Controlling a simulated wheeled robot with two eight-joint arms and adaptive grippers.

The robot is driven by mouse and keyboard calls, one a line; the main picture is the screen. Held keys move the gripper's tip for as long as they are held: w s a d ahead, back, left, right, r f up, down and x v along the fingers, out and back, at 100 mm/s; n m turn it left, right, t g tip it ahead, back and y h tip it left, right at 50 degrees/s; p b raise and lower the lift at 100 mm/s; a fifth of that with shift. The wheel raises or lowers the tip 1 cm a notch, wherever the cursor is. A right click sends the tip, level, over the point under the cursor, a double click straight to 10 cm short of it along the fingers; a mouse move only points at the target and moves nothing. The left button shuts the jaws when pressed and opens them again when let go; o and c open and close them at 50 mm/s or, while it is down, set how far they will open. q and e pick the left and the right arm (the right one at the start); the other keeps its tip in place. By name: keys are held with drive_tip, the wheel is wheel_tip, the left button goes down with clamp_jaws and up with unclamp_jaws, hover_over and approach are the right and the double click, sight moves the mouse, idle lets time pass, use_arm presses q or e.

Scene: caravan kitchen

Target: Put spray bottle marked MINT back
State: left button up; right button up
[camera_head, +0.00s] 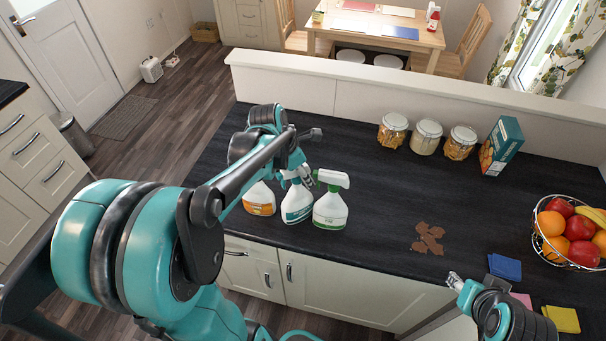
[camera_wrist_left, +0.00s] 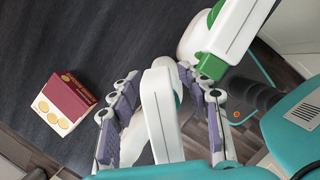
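Three white spray bottles stand in a row near the counter's front edge: one with an orange label (camera_head: 259,203), one with a teal label (camera_head: 297,208) in the middle, and one with a green label and collar (camera_head: 331,211). The label words are too small to read. My left gripper (camera_head: 295,168) is over the middle bottle. In the left wrist view its fingers (camera_wrist_left: 160,105) lie on both sides of a white spray head (camera_wrist_left: 162,120); I cannot tell if they press on it. The green-collared bottle (camera_wrist_left: 222,40) is close beside. My right gripper (camera_head: 455,282) is away from the bottles, its opening unclear.
A red and white box (camera_wrist_left: 66,102) lies beside the gripper in the left wrist view. Jars (camera_head: 427,137), a green carton (camera_head: 500,146), a fruit basket (camera_head: 571,235) and cloths (camera_head: 505,267) stand on the counter. A brown spill (camera_head: 428,238) lies right of the bottles.

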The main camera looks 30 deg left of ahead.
use_arm(q)
drive_tip(key=shift+r, duration=0.1)
drive_tip(key=shift+s+r, duration=0.1)
drive_tip(key=shift+r, duration=0.25)
drive_tip(key=p+v, duration=0.3)
drive_tip(key=v, duration=0.8)
drive_tip(key=shift+s+d+r+m, duration=0.1)
drive_tip(key=shift+s+d+m, duration=0.2)
drive_tip(key=shift+m, duration=0.3)
drive_tip(key=s+d+f+m+t+y, duration=0.1)
drive_tip(key=s+d+m, duration=0.3)
drive_tip(key=m, duration=1)
drive_tip(key=s+d+f+m+t+y, duration=0.1)
drive_tip(key=d+m, duration=0.6)
drive_tip(key=m, duration=0.7)
drive_tip(key=s+f+t, duration=0.1)
drive_tip(key=s+f, duration=0.1)
drive_tip(key=s, duration=0.1)
drive_tip(key=shift+s+f+m+t, duration=0.3)
drive_tip(key=shift+s+t, duration=0.05)
drive_tip(key=shift+t, duration=0.05)
